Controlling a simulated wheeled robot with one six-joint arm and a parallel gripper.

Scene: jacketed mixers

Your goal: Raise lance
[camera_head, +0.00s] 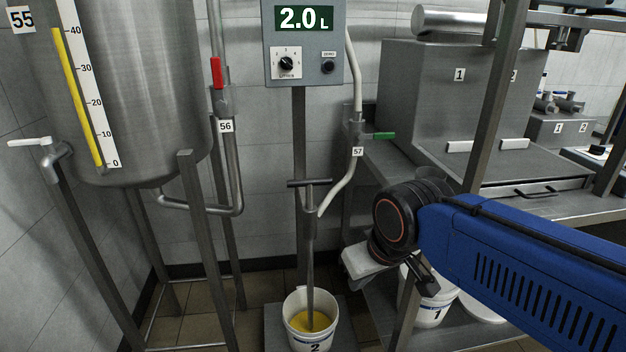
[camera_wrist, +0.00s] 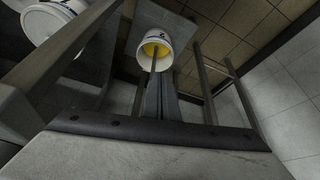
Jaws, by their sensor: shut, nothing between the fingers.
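The lance (camera_head: 309,240) is an upright grey metal rod with a dark T-handle (camera_head: 309,183) on top. Its lower end stands in yellow contents inside white bucket 2 (camera_head: 299,336). My wrist (camera_head: 395,218) is right of the lance and below its handle, apart from it. In the wrist view, my gripper (camera_wrist: 160,82) is shut and empty, its fingers pointing toward bucket 2 (camera_wrist: 164,62). A thin rod, seemingly the lance (camera_wrist: 153,67), runs into the bucket there. The fingertips are hard to make out in the head view.
Tank 55 (camera_head: 130,80) on legs stands at the left, with red-handled valve 56 (camera_head: 217,75). A display box (camera_head: 304,50) reads 2.0 L. Bucket 1 (camera_head: 437,312) and a steel bench (camera_head: 520,175) are right.

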